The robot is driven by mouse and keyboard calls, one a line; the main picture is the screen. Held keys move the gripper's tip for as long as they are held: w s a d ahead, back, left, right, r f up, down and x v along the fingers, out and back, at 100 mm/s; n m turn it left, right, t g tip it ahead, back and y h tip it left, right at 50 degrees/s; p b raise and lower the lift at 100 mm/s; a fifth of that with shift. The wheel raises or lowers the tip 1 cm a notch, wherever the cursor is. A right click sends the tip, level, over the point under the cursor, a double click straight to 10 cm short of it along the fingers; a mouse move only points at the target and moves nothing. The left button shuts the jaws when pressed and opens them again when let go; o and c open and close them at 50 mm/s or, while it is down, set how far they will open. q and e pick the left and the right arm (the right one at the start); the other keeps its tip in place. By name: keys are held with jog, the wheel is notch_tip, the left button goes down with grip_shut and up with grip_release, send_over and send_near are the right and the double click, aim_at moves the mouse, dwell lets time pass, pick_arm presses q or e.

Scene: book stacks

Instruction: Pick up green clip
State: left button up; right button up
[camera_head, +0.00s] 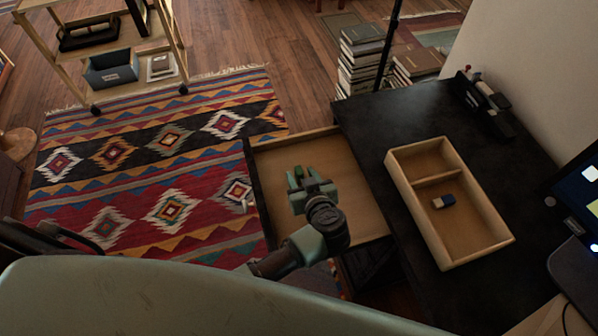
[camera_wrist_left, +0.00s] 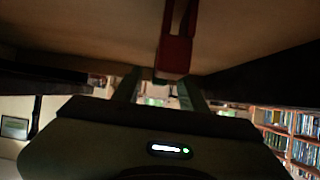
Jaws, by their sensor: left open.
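My left gripper (camera_head: 304,177) is over the open wooden drawer (camera_head: 352,196), with its fingers open. In the left wrist view, a dark red slotted thing (camera_wrist_left: 176,50) lies against the pale drawer bottom, just beyond and between the open fingers (camera_wrist_left: 160,85). No clearly green clip shows there. My right gripper is not in view.
The black desk (camera_head: 400,120) stands right of the drawer. It bears a wooden divided tray (camera_head: 493,243) with a blue and white eraser (camera_head: 443,201) in it. Book stacks (camera_head: 362,50) stand behind. A patterned rug (camera_head: 150,180) covers the floor at left, by a wooden cart (camera_head: 165,42).

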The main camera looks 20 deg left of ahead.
aim_at(301, 175)
pick_arm(q)
jog(key=x, duration=0.3)
grip_shut()
jog(key=shift+d, duration=0.1)
